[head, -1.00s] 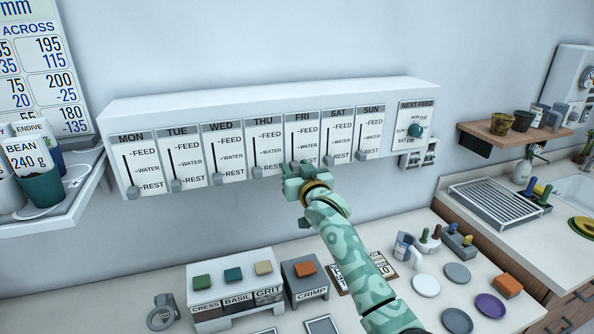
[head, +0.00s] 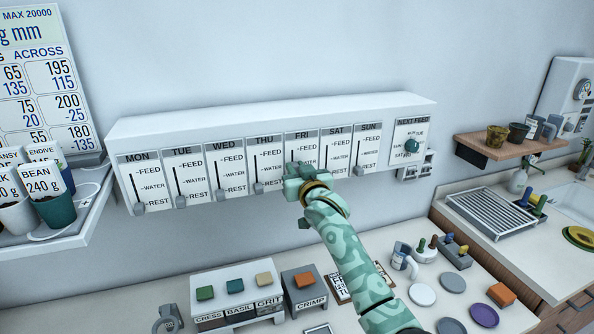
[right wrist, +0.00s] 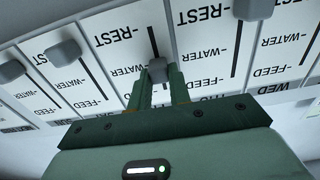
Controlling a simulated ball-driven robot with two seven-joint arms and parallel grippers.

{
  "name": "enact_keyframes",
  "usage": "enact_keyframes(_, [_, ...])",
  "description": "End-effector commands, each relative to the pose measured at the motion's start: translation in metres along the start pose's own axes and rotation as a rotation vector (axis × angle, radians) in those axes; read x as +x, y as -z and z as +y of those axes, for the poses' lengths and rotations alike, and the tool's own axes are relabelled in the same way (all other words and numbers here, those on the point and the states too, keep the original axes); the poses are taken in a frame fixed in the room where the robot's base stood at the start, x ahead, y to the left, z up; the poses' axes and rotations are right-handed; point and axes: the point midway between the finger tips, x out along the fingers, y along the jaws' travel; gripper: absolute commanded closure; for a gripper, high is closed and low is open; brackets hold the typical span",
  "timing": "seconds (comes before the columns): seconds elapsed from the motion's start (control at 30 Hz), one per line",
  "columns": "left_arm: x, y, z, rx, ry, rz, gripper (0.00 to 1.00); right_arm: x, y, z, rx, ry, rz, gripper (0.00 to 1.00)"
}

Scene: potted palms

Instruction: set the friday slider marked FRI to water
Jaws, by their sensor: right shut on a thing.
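The weekly panel (head: 270,119) is a white wall box with a slider for each day. The FRI strip (head: 301,136) is in its right half, and its lower part is hidden in the head view by my right gripper (head: 303,172). In the right wrist view the panel appears upside down. There my right gripper (right wrist: 160,88) is shut on the grey FRI slider knob (right wrist: 157,70). The knob stands about level with the WATER mark on its strip. My left gripper is not in view.
The THU knob (head: 258,187) is low, at REST. The NEXT FEED dial (head: 411,145) is at the panel's right end. A shelf with cups (head: 54,208) is on the left. Coloured blocks and discs (head: 422,295) lie on the counter below.

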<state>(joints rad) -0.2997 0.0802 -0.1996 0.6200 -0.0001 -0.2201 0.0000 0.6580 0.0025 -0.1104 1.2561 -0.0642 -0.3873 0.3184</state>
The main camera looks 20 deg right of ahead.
Motion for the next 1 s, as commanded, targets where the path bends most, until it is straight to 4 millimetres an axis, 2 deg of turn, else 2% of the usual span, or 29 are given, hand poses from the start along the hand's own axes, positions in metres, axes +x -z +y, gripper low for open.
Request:
enact_keyframes(0.1, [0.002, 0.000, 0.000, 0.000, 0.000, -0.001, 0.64, 0.000, -0.001, 0.000, 0.001, 0.000, 0.002, 1.00])
enact_keyframes(0.13, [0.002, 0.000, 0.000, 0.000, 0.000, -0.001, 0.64, 0.000, -0.001, 0.000, 0.001, 0.000, 0.002, 0.78])
enact_keyframes(0.2, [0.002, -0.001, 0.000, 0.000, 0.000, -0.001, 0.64, 0.000, -0.001, 0.000, 0.001, 0.000, 0.002, 0.59])
enact_keyframes(0.5, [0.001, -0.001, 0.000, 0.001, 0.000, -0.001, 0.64, -0.001, -0.002, 0.000, 0.001, 0.000, 0.001, 0.58])
enact_keyframes(0.63, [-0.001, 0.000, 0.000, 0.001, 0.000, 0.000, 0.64, -0.010, -0.001, 0.000, 0.002, 0.001, 0.001, 0.58])
enact_keyframes(0.77, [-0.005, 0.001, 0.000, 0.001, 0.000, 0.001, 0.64, -0.034, -0.001, 0.000, 0.001, 0.001, 0.000, 0.58])
enact_keyframes(1.0, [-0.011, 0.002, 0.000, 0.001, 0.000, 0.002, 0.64, -0.100, -0.002, 0.000, 0.002, 0.001, 0.000, 0.58])
